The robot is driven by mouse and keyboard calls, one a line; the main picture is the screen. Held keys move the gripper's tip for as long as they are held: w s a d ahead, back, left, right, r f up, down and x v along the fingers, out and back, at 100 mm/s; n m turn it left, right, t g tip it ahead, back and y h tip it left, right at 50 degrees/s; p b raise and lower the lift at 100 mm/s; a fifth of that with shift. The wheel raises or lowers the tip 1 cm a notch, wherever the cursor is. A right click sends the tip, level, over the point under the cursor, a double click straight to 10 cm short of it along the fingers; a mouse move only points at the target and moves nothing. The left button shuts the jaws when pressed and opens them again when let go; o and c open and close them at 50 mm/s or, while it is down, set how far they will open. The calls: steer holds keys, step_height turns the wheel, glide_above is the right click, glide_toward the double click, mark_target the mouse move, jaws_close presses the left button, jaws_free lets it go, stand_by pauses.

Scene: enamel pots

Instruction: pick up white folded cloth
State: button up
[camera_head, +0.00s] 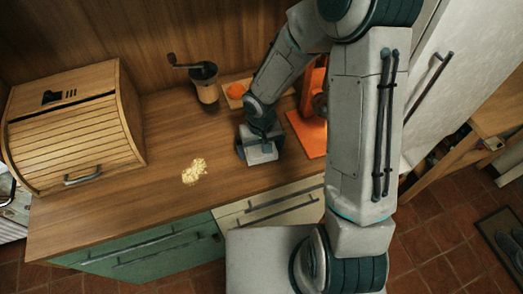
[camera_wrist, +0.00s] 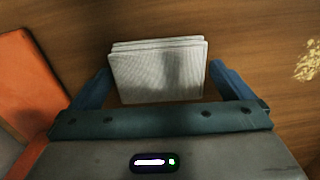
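The white folded cloth (camera_wrist: 158,75) lies in layers on the wooden worktop in the wrist view. A pale grey-white patch of it (camera_head: 263,154) seems to show at my gripper in the head view. My gripper (camera_wrist: 160,68) is low over the worktop, its two blue fingers spread on either side of the cloth. Narrow gaps show between the fingers and the cloth's left and right edges. In the head view my gripper (camera_head: 260,146) is partly covered by its own wrist, and its finger gap is hard to read there.
An orange stand (camera_head: 307,136) is close to the right of my gripper. A coffee grinder (camera_head: 205,85) and a small board with an orange round thing (camera_head: 236,90) stand behind. Yellow crumbs (camera_head: 194,171) lie to the left. A wooden bread box (camera_head: 75,135) fills the left end.

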steer(key=c, duration=0.8)
steer(key=shift+o, duration=0.2)
steer(key=shift+r, duration=0.1)
steer(key=shift+r, duration=0.5)
steer(key=r, duration=0.3)
steer(key=shift+s+d+r, duration=0.3)
steer(key=shift+s+d, duration=0.05)
steer(key=shift+s, duration=0.05)
steer(key=s+d+r, duration=0.5)
steer(key=s+r, duration=0.1)
steer(key=s, duration=0.3)
steer(key=shift+s+p, duration=0.15)
steer(key=shift+p, duration=0.25)
steer(key=shift+d+r, duration=0.1)
